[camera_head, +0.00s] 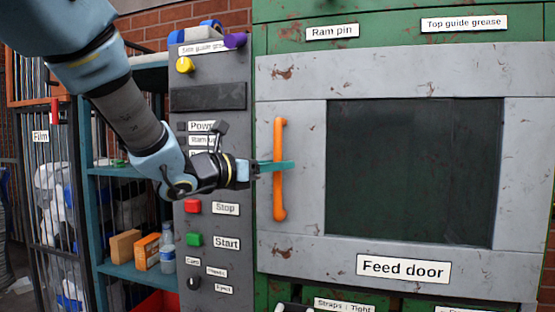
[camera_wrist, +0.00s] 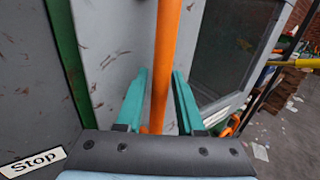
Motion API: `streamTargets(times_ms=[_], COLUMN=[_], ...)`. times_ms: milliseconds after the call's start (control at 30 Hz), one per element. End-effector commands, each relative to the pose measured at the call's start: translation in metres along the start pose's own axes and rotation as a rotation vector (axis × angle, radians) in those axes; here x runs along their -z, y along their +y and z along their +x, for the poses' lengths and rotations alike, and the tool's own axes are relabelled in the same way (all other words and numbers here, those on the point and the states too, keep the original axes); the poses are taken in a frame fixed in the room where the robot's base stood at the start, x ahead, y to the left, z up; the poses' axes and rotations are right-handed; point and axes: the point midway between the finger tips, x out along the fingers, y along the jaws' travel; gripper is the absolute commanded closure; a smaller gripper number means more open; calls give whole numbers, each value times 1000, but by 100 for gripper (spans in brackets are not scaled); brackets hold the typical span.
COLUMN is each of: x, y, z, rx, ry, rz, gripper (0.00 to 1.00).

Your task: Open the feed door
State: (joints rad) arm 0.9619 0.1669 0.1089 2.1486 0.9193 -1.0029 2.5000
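The feed door (camera_head: 400,255) is a worn grey panel with a dark window in the green machine, lying flush in its frame and looking closed. Its vertical orange handle (camera_head: 279,200) is on the door's left side. My gripper (camera_head: 280,166) reaches in from the left at about the handle's mid-height. In the wrist view, the orange handle (camera_wrist: 166,55) runs between the two teal fingers of my gripper (camera_wrist: 160,85). The fingers look open, one on each side of the handle, with a narrow gap visible. Contact cannot be made out.
A grey control panel (camera_head: 213,120) with Stop (camera_head: 193,207) and Start (camera_head: 194,240) buttons stands left of the door, close below my wrist. A teal shelf (camera_head: 150,275) with boxes and a bottle is further left. Open floor (camera_wrist: 285,140) shows at the right in the wrist view.

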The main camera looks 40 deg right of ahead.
Motion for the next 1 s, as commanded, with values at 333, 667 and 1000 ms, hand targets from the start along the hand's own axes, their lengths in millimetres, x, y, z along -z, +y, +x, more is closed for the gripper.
streamTargets(times_ms=[333, 667, 1000], x=[0, 0, 0], y=[0, 0, 0], z=[2, 2, 2], rx=[0, 0, -1], ry=[0, 0, 0], rz=[0, 0, 0], gripper=[69, 100, 100])
